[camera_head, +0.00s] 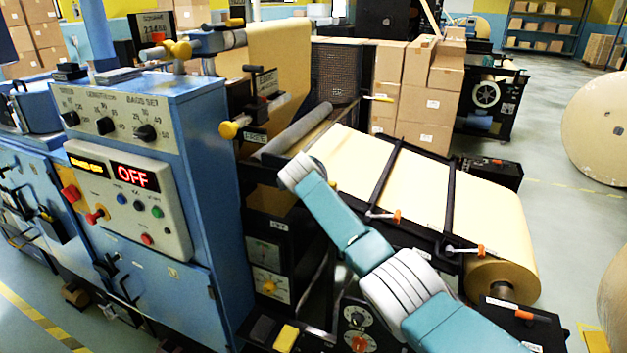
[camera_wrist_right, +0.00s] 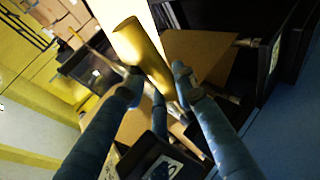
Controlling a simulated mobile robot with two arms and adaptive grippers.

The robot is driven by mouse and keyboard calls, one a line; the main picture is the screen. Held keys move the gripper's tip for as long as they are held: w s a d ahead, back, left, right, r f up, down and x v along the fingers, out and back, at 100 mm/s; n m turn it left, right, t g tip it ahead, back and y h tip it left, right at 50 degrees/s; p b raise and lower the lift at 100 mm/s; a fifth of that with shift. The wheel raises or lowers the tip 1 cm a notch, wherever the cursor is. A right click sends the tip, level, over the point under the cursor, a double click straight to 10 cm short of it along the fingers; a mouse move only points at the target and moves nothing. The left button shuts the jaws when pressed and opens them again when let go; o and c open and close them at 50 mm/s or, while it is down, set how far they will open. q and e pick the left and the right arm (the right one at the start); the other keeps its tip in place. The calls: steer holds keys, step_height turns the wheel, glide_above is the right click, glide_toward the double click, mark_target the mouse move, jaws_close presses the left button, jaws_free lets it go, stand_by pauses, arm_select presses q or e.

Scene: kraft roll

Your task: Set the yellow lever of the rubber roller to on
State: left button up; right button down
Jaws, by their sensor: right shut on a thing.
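A yellow lever with a rounded knob (camera_head: 235,127) sticks out beside the rubber roller, at the right edge of the blue cabinet in the head view. The grey rubber roller (camera_head: 297,128) lies at a slant behind it. In the right wrist view the thick yellow handle (camera_wrist_right: 145,50) lies between the fingers of my right gripper (camera_wrist_right: 156,84), which is shut on it. My right arm crosses the head view from the lower right, but its fingers cannot be made out there. My left gripper is in neither view.
The blue cabinet (camera_head: 205,130) carries a panel with a red OFF display (camera_head: 134,177). A wide kraft paper web (camera_head: 345,165) runs to a roll (camera_head: 505,280) on the right. Stacked cartons (camera_head: 425,100) stand behind.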

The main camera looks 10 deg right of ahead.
steer(key=shift+d+r, duration=0.1)
steer(key=shift+r, duration=0.05)
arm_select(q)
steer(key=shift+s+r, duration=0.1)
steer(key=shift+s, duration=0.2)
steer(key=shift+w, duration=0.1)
arm_select(e)
steer(key=c, duration=1.4)
jaws_free()
steer(key=shift+w, duration=0.1)
steer(key=shift+s+a+r, duration=0.3)
steer(key=shift+s+r, duration=0.05)
steer(key=shift+s, duration=0.15)
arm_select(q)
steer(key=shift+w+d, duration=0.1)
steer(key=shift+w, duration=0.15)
arm_select(e)
steer(key=v, duration=1)
steer(key=shift+s+a+r, duration=0.1)
steer(key=shift+s+r, duration=0.15)
